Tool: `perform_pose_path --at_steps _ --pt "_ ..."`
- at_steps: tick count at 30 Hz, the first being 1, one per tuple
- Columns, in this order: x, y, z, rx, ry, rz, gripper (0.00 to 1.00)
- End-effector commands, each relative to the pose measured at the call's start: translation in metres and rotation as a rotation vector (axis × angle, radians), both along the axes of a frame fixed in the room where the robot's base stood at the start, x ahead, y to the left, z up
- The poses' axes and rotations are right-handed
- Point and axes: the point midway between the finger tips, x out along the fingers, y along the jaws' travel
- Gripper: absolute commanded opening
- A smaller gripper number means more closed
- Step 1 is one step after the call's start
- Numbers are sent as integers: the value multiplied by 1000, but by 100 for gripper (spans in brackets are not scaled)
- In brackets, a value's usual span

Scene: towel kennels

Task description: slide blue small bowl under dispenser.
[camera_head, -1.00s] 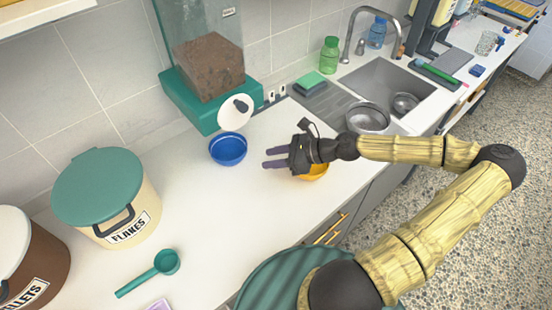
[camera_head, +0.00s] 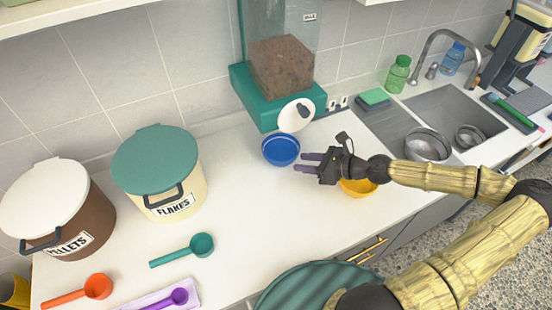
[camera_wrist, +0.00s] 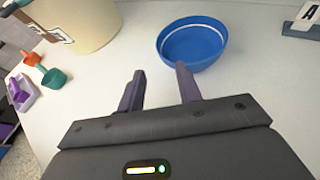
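The blue small bowl (camera_head: 281,150) stands upright on the white counter, just in front of the dispenser (camera_head: 280,75), which has a teal base, a clear hopper of brown food and a round white disc with a dark knob at its front. My gripper (camera_head: 306,162) is to the right of the bowl, its purple fingers pointing left towards it. In the wrist view the blue bowl (camera_wrist: 192,42) lies ahead, beyond the right fingertip. The fingers (camera_wrist: 160,72) are apart with nothing between them. Whether a fingertip touches the bowl is hard to tell.
A yellow bowl (camera_head: 358,187) sits under my wrist, partly hidden. The flakes bin (camera_head: 160,172) and pellets bin (camera_head: 60,212) stand at the left. Teal (camera_head: 190,248), orange (camera_head: 85,290) and purple scoops lie in front. The sink (camera_head: 450,120) is at the right. The counter left of the bowl is clear.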

Motion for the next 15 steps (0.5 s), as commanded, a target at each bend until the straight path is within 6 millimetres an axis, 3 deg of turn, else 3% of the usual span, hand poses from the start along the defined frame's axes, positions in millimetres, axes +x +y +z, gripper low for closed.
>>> perform_pose_path --at_steps 15 --pt "32 59 -27 -1 1 3 35"
